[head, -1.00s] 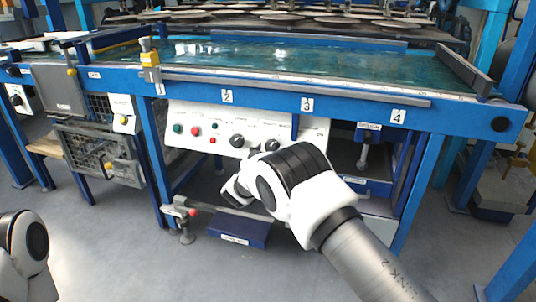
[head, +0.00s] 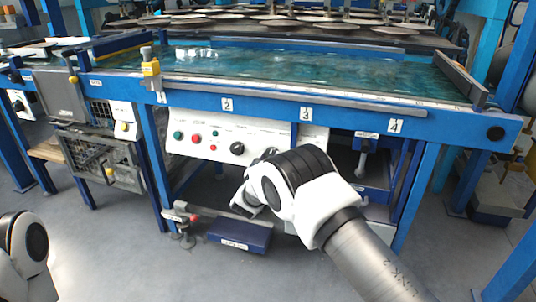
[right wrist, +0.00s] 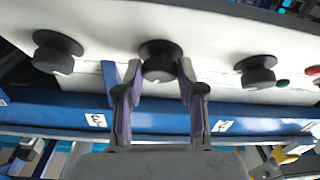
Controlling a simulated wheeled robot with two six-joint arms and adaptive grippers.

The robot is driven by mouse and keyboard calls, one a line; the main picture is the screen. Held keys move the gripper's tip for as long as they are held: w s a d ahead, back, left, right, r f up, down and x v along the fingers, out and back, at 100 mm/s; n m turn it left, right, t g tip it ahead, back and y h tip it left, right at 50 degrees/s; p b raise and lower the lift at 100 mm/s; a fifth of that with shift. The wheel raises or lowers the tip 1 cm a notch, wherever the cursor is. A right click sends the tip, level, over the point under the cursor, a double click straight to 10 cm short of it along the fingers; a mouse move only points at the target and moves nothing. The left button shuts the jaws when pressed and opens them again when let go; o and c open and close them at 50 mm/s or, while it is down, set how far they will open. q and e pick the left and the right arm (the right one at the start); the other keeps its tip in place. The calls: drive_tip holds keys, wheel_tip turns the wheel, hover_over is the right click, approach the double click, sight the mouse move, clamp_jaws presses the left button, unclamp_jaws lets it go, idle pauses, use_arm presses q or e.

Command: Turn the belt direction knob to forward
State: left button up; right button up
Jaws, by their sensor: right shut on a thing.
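A white control panel (head: 200,141) on the machine's front carries green and red buttons and dark round knobs. In the right wrist view, three knobs stand in a row on the panel. My right gripper (right wrist: 159,68) has its two fingers on either side of the middle knob (right wrist: 161,58) and is shut on it. The other knobs are at the left (right wrist: 57,52) and right (right wrist: 255,72). Their labels are too small to read. In the head view, my right arm hides its fingers and part of the panel. My left gripper is out of view.
The blue frame beam (head: 262,109) with numbered plates runs just above the panel. A belt bed (head: 300,68) lies above it. A blue box (head: 240,236) lies below the panel. A wire cage (head: 100,160) stands at the left.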

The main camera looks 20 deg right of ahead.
drive_tip(key=n+y+p, duration=0.1)
drive_tip(key=n, duration=0.1)
drive_tip(key=n+y+p, duration=0.1)
drive_tip(key=n+p, duration=0.1)
drive_tip(key=n+t+y+p, duration=0.1)
drive_tip(key=n+y, duration=0.1)
drive_tip(key=n, duration=0.1)
drive_tip(key=shift+s+d+r+p, duration=0.1)
drive_tip(key=shift+d+r+p, duration=0.2)
drive_tip(key=shift+r+p, duration=0.1)
drive_tip(key=shift+d+f+n+y+p, duration=0.1)
drive_tip(key=shift+n+y+p, duration=0.6)
drive_tip(key=shift+n, duration=0.65)
drive_tip(key=shift+d+n+y+p, duration=0.1)
drive_tip(key=shift+n+y+p, duration=0.6)
drive_tip(key=shift+n, duration=0.65)
drive_tip(key=o, duration=1.1)
drive_tip(key=shift+o, duration=0.2)
drive_tip(key=v, duration=1.2)
